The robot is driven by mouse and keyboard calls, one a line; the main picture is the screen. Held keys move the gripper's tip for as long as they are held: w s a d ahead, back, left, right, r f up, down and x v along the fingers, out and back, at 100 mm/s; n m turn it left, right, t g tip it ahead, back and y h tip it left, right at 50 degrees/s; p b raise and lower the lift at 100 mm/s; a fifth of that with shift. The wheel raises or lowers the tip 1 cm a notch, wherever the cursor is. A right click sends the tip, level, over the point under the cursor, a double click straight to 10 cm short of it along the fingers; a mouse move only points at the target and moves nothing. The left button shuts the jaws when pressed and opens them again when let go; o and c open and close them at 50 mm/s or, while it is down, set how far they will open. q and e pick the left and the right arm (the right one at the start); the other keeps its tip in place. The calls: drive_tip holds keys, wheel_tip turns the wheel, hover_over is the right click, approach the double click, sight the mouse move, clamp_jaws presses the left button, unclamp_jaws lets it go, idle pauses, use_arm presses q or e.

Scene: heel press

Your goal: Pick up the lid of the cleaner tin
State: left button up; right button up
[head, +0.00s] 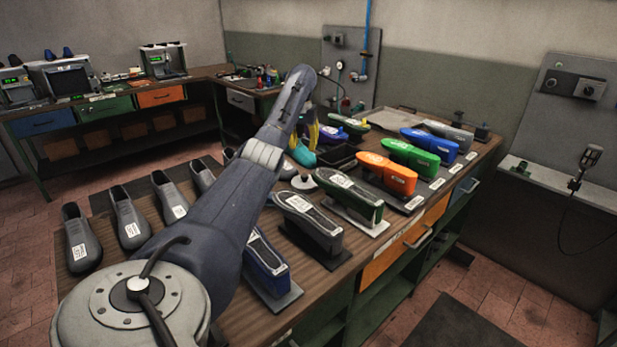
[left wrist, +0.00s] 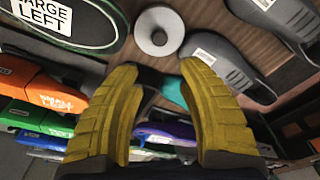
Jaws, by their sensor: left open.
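My left gripper (head: 313,135) reaches over the bench with its yellow fingers pointing down. In the left wrist view its fingers (left wrist: 165,75) are spread apart, with nothing held between them. A pale round disc with a small grey knob in its middle, which looks like the lid of the cleaner tin (left wrist: 158,32), lies beyond the fingertips. It also shows in the head view (head: 304,184), on the bench just nearer than the gripper. I cannot tell whether a tin is under it. A teal object (head: 300,153) is beside the fingers and partly hidden by them.
A dark green shoe form (head: 347,195) and a grey one (head: 308,219) stand close to the disc. Orange (head: 388,172), green and blue forms line the bench's right side. Grey shoes (head: 128,217) stand along the left. A black tray (head: 338,156) is near the gripper.

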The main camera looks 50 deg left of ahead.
use_arm(q)
approach(305, 176)
drive_tip(key=f, duration=0.3)
drive_tip(key=w+a+f, duration=0.1)
drive_tip(key=f, duration=0.1)
drive_tip(key=shift+f, duration=0.2)
wheel_tip(305, 176, down, 4)
drive_tip(key=shift+r, duration=0.25)
drive_tip(key=shift+w+f, duration=0.1)
drive_tip(key=shift+f, duration=0.7)
drive_tip(key=shift+o, duration=0.3)
clamp_jaws()
